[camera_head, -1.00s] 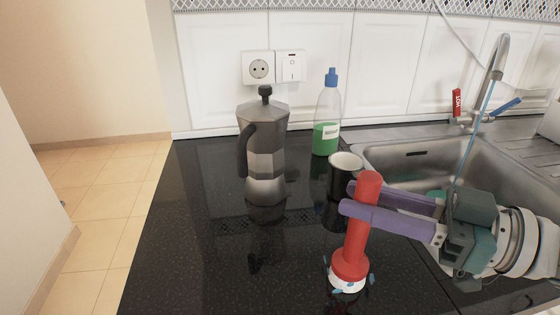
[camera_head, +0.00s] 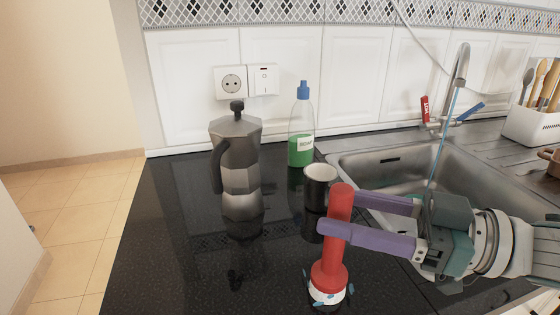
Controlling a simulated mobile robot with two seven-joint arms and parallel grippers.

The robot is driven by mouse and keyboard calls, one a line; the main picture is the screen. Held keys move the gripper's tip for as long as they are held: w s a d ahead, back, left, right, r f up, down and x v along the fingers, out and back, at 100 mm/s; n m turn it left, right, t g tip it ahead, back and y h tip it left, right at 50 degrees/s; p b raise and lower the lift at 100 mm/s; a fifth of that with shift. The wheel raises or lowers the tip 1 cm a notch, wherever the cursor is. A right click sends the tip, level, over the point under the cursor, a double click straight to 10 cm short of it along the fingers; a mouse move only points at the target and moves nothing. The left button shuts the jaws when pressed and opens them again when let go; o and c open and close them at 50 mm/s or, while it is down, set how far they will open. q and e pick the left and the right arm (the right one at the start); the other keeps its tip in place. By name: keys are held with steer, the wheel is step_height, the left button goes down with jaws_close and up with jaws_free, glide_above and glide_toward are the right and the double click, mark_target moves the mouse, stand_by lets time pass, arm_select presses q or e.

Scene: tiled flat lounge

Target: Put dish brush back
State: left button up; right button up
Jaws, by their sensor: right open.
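The dish brush (camera_head: 335,245) has a red handle and a red head with white and blue bristles. It stands upright, bristles down, on the black counter (camera_head: 180,230), in front of a dark cup (camera_head: 319,189). My right gripper (camera_head: 338,210) comes in from the right with its purple fingers apart. One finger passes in front of the handle and the other is behind it, at the upper part. Whether either finger touches the handle is unclear. The far fingertip is partly hidden by the handle. My left gripper is not in view.
A moka pot (camera_head: 238,165) stands left of the brush. A soap bottle (camera_head: 301,130) is behind the cup. The sink (camera_head: 400,170) with its tap (camera_head: 460,75) lies right. A white utensil holder (camera_head: 532,125) stands at the far right. The counter's left part is clear.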

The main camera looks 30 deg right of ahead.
steer(key=v, duration=1.1)
steer(key=w+a+f+m+h, duration=0.1)
steer(key=f+h, duration=0.1)
steer(key=h, duration=0.1)
steer(key=w+a+f+m+g+h, duration=0.1)
steer(key=w+a+f+m+h, duration=0.1)
steer(key=f+h, duration=0.1)
steer(key=w+a+f+m+g+h, duration=0.1)
steer(key=a+f+m+h, duration=0.1)
steer(key=h, duration=0.2)
steer(key=shift+w+f, duration=0.2)
steer(key=shift+f, duration=0.2)
steer(key=s+a+g, duration=0.1)
steer(key=s+a+m+g+h, duration=0.1)
steer(key=s, duration=0.1)
steer(key=s+a+g, duration=0.1)
steer(key=g, duration=0.1)
steer(key=shift+s+a+f+h, duration=0.1)
steer(key=shift+s+f+h, duration=0.05)
steer(key=shift+f+h, duration=0.15)
steer(key=s+a+r+g, duration=0.2)
steer(key=s+a+g, duration=0.1)
steer(key=s, duration=0.4)
steer(key=shift+g, duration=0.6)
steer(key=shift+s+d, duration=0.1)
